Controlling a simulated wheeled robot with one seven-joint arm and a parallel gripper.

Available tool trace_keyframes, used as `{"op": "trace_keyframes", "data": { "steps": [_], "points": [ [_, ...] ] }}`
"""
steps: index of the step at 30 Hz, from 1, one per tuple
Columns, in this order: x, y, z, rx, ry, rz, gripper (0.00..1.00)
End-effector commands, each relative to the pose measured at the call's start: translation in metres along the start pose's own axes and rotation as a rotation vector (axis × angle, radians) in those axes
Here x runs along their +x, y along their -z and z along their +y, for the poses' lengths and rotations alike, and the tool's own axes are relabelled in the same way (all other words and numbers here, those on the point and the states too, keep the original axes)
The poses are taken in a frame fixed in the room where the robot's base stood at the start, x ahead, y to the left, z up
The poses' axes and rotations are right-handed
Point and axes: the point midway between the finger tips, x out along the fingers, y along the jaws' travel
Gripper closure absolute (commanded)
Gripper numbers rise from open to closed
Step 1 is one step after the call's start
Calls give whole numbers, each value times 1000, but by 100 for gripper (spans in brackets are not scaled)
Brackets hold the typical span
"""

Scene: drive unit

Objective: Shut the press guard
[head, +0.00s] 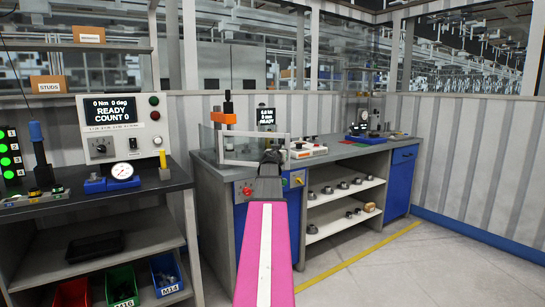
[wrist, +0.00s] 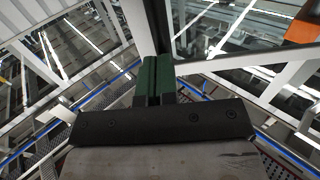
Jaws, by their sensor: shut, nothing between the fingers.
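The press (head: 229,116) with its orange head stands on the left end of the far bench. The press guard (head: 222,147), a clear panel in a pale frame, stands around its front. I cannot tell how far the guard is open. My gripper (head: 271,156) is in front of the guard's right side in the head view and covers part of it; contact cannot be told. In the wrist view my green fingers (wrist: 154,80) are together and empty. A pale frame edge (wrist: 240,62) with clear pane lies just beyond and right of them.
A bench (head: 125,193) with a torque display (head: 112,125) and a dial gauge stands at left. Shelves (head: 345,192) with metal parts sit below the far bench. The floor (head: 400,260) at right is clear.

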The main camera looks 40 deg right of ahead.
Motion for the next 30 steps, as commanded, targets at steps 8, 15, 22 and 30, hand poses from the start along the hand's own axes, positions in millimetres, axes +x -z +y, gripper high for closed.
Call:
{"op": "trace_keyframes", "data": {
  "steps": [8,15,22,30],
  "points": [
    [110,2,7,0,-2,-1,100],
    [192,3,-8,0,-1,-1,100],
    [254,3,-32,-1,-1,-1,100],
    [295,4,-58,1,0,-1,100]
  ]
}}
